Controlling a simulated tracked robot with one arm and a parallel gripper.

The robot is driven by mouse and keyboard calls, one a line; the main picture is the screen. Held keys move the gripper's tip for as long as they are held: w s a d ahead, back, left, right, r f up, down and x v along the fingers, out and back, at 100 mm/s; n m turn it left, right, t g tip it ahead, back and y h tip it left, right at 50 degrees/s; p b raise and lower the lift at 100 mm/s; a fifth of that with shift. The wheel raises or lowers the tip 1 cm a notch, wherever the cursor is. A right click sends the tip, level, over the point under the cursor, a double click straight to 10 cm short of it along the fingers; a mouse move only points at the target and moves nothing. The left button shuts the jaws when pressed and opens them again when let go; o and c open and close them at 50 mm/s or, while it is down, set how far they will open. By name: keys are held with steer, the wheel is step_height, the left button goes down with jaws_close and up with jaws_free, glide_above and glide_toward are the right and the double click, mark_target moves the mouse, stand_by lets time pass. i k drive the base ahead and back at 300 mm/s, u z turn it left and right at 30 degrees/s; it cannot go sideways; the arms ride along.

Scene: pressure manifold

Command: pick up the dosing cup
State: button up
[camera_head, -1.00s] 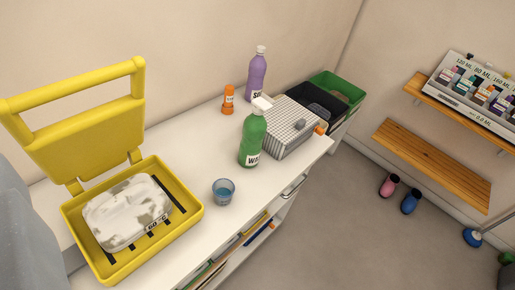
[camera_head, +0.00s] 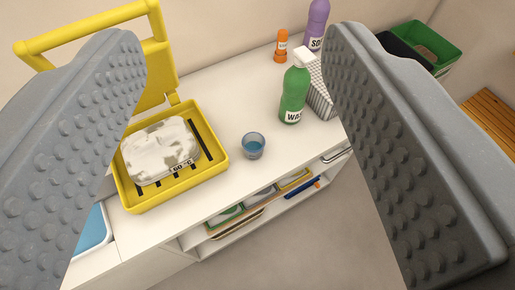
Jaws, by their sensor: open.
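The dosing cup (camera_head: 253,146) is a small clear cup with blue in it. It stands upright on the white counter near its front edge, between the yellow tray and the green bottle. My gripper (camera_head: 235,160) is open, with its two grey studded fingers at the left and right of the picture. The cup shows in the gap between the fingers, farther off and apart from them. Nothing is held.
A yellow tray (camera_head: 137,200) with a stained white bundle stands left of the cup. A green bottle (camera_head: 294,95) stands to its right, with an orange bottle (camera_head: 281,46) and a purple bottle (camera_head: 317,27) behind. Open shelves (camera_head: 192,238) lie below the counter.

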mark_target(253, 143)
steer(key=u, duration=1.25)
steer(key=k, duration=1.05)
steer(key=z, duration=0.95)
steer(key=i, duration=1)
